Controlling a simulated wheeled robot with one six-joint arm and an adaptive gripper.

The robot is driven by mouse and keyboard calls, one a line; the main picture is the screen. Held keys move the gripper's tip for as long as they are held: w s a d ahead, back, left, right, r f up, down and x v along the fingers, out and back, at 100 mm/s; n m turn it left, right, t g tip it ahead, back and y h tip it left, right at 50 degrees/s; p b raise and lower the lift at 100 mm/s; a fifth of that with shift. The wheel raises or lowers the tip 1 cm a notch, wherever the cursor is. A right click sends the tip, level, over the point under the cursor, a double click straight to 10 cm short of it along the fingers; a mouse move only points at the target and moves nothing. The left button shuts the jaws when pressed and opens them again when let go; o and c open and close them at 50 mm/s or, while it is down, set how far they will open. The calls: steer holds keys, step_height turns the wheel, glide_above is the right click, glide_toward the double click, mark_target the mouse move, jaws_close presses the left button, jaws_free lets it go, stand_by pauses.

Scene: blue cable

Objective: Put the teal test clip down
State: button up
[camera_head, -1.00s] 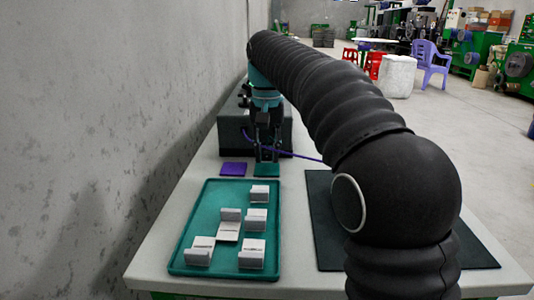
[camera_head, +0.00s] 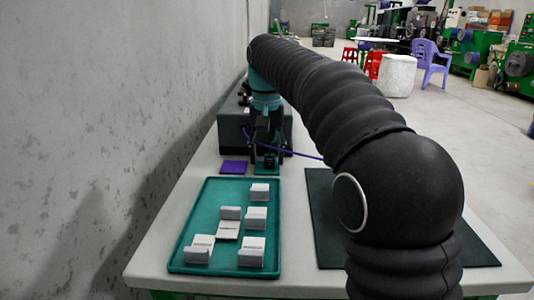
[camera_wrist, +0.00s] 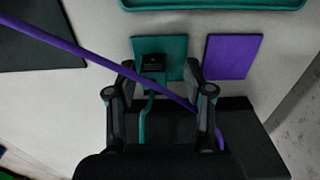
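The teal test clip (camera_wrist: 153,62) shows in the wrist view as a small dark block with a teal lead trailing from it toward my gripper. It sits over the teal square pad (camera_wrist: 177,45), seemingly resting on it. My gripper (camera_wrist: 161,68) has its fingers spread on either side of the clip, with a gap at each side. In the head view my gripper (camera_head: 266,148) points down over the same spot, and the clip (camera_head: 265,162) shows dark just below it. The fingers and clip hide much of the pad there.
A purple pad (camera_wrist: 231,57) lies beside the teal pad. A purple cable (camera_wrist: 95,62) crosses over the bench and between my fingers. A dark box (camera_head: 232,132) stands behind. A teal tray (camera_head: 196,225) with several pale blocks lies nearer, left of a dark mat (camera_head: 325,225).

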mark_target(267, 156)
step_height(267, 156, up, 13)
steer(key=p, duration=0.2)
steer(key=shift+p, duration=0.3)
stand_by(0.6)
